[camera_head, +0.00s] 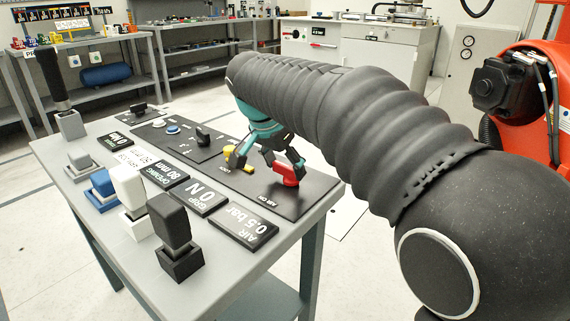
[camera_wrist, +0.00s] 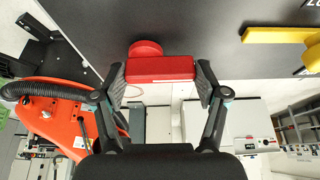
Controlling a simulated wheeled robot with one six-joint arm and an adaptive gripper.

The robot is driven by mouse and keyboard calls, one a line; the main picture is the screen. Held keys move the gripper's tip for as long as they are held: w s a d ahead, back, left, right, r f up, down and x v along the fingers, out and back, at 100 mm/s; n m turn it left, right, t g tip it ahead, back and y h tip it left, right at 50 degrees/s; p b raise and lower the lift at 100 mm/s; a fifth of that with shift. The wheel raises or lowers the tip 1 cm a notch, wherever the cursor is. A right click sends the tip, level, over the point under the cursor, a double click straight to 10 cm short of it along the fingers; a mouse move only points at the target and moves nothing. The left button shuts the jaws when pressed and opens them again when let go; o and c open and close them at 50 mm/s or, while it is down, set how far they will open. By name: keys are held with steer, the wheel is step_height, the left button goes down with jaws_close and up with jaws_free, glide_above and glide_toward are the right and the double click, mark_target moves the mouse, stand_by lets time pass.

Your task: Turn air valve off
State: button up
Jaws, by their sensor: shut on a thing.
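The red air valve handle (camera_head: 284,173) stands at the right end of the dark control panel, by an "AIR ON" label. In the wrist view the red handle (camera_wrist: 161,69) lies crosswise between my fingertips, with its round red hub behind it. My gripper (camera_head: 268,166) reaches down over the panel from the right. In the wrist view my gripper (camera_wrist: 161,82) has a fingertip against each end of the handle and is shut on it. The "AIR 0.5 bar" display (camera_head: 246,227) is on the table in front of the panel.
A yellow handle (camera_head: 237,155) sits left of the red one; it also shows in the wrist view (camera_wrist: 280,35). A black knob (camera_head: 204,136) is further left. Several blocks, including a black one (camera_head: 173,227), stand along the table's front edge. An orange robot (camera_head: 540,80) stands at right.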

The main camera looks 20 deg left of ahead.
steer(key=o, duration=1.2)
steer(key=shift+c, duration=0.2)
steer(key=v, duration=1.2)
steer(key=shift+d, duration=0.1)
